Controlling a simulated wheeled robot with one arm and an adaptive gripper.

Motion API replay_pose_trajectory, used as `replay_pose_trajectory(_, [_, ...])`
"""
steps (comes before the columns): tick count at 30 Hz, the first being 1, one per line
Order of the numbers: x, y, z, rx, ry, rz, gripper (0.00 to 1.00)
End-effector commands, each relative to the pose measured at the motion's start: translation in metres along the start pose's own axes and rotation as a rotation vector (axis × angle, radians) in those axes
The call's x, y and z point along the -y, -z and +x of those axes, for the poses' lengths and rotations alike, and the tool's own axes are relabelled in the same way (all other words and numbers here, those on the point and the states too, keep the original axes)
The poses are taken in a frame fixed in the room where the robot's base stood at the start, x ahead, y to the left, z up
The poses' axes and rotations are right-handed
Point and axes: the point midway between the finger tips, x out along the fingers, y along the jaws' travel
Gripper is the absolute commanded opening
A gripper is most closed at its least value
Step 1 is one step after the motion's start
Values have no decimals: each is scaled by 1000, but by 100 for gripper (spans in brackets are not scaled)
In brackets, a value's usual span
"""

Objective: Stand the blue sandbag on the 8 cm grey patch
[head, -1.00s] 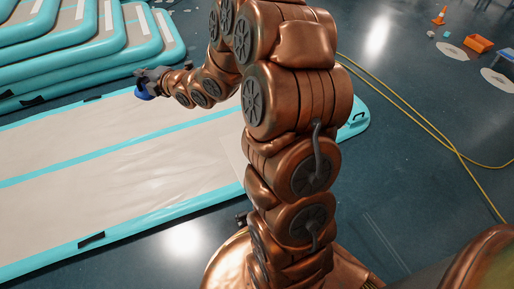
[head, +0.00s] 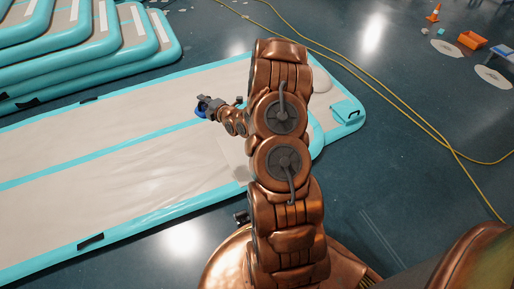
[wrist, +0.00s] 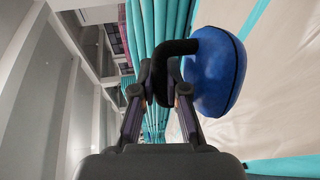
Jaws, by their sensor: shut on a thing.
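The blue sandbag (wrist: 216,72) has a black handle, and my gripper (wrist: 161,88) is shut on that handle in the wrist view. The bag hangs beside the fingertips, its body to the right in that view. In the head view my gripper (head: 207,106) is above the inflatable track, with a little of the blue sandbag (head: 200,109) showing at its left. I cannot pick out the 8 cm grey patch with certainty; my arm covers part of the track's right end.
The beige and teal inflatable track (head: 100,165) lies across the floor. Stacked tracks (head: 120,50) stand at the upper left. A yellow cable (head: 400,110) runs over the floor at right. An orange bin (head: 472,40) and an orange cone (head: 433,14) are at the upper right.

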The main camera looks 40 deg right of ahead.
Motion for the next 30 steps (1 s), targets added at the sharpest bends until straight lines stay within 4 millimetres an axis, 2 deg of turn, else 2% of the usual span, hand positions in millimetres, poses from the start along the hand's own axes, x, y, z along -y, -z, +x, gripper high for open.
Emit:
replay_pose_trajectory(3, [31, -21, -8, 37, 4, 10, 0])
replay_pose_trajectory(15, [128, -76, -47, 163, 6, 28, 0])
replay_pose_trajectory(22, [183, -98, -79, 238, 9, 38, 0])
replay_pose_trajectory(30, [246, -113, -123, 327, 17, 45, 0])
